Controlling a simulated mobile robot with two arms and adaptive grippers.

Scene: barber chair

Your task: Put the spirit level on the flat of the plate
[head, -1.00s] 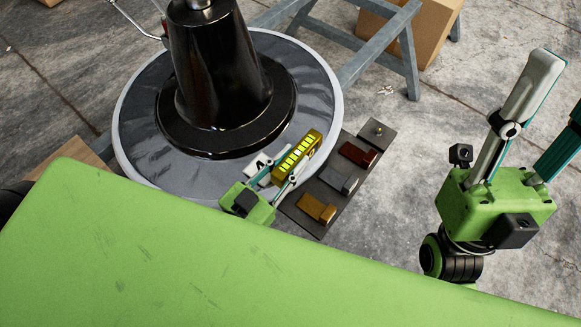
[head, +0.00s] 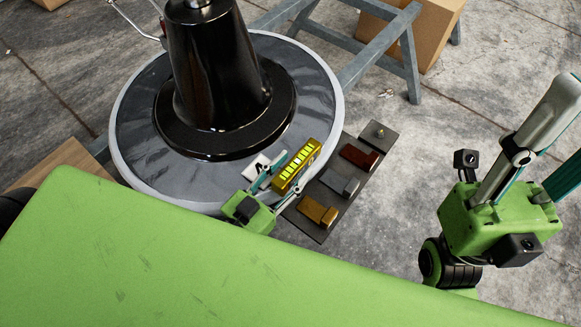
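The spirit level (head: 296,167) is a yellow bar with bright yellow-green cells, at the lower right rim of the plate. The plate (head: 150,130) is the round grey disc under the black column. My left gripper (head: 285,174) has a finger on each side of the level and appears shut on it. Whether the level touches the plate cannot be told. My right gripper (head: 562,140) is at the right, empty, with its fingers apart, partly cut off by the picture edge.
A dark tray (head: 308,225) beside the plate bears brown, grey and red blocks. A small white piece (head: 256,167) lies by my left gripper. The chair's black column (head: 215,80) rises from the plate. A green surface (head: 150,260) fills the front. Sawhorse and box stand behind.

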